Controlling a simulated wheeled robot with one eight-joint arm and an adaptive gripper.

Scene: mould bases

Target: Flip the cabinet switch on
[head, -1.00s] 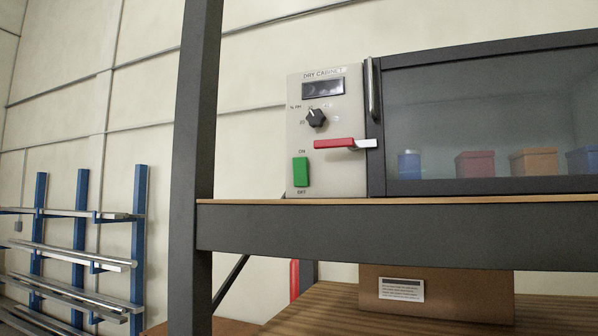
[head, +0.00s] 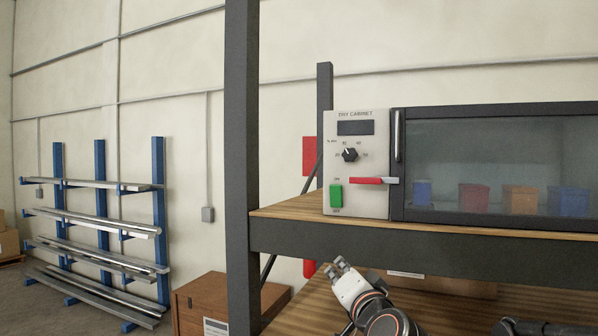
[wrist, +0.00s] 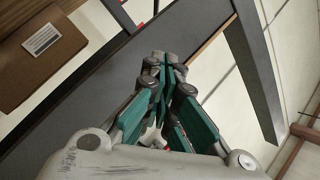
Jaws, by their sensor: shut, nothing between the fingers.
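The dry cabinet (head: 376,204) stands on the upper wooden shelf, with its control panel on the left. The green switch (head: 336,196) sits low on that panel, between small labels above and below. Its exact tilt is too small to tell. My gripper (head: 337,266) is below the panel, in front of the dark shelf beam, apart from the switch. In the wrist view my gripper (wrist: 162,62) has its fingertips together with nothing between them. The switch does not show in the wrist view.
A red-and-white latch handle (head: 372,180) sticks out beside the switch, below a black knob (head: 350,154). A dark upright post (head: 242,150) stands left of the cabinet. The shelf beam (head: 430,247) runs below it. A cardboard box (wrist: 40,52) sits on the lower shelf.

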